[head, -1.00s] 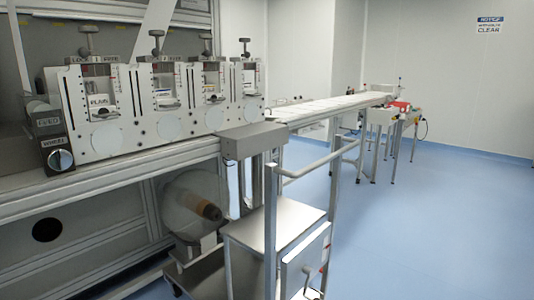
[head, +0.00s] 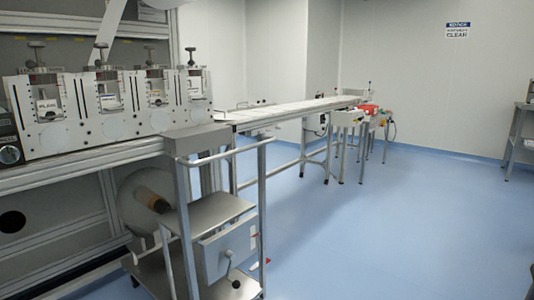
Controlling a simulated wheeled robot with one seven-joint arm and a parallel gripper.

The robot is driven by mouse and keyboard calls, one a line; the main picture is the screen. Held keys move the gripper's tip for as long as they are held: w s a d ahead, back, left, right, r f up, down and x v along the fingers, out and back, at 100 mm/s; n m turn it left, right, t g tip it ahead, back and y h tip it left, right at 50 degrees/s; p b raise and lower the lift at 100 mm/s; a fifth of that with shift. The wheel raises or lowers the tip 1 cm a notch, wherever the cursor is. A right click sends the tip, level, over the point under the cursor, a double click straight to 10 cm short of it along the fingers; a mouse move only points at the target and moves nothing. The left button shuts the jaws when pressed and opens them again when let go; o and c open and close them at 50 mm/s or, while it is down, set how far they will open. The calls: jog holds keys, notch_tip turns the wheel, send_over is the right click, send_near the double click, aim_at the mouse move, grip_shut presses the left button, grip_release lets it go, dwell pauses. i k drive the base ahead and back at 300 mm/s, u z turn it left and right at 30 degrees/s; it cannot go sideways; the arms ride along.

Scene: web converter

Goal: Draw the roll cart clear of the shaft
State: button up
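The roll cart (head: 215,213) stands low, left of centre, in the head view. It has a grey upper shelf, a push-handle bar (head: 220,154) on two upright posts, a boxed front with a small crank (head: 228,265), and a low base plate. A pale, see-through-looking roll (head: 130,190) with a brown core end (head: 152,200) sits behind the cart, under the machine bench. The cart's shelf edge and post overlap the roll in the picture. I cannot tell whether the roll rests on the cart or whether the shaft runs through it. My gripper is not in view.
The converter machine (head: 105,105) with several adjusting knobs fills the left. A long conveyor table (head: 290,108) runs back to the right, with a red object (head: 368,107) at its far end. A grey table (head: 524,130) stands at the right edge. Blue floor (head: 400,230) is open at right.

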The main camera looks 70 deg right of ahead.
aim_at(182, 269)
jog(key=z, duration=1.15)
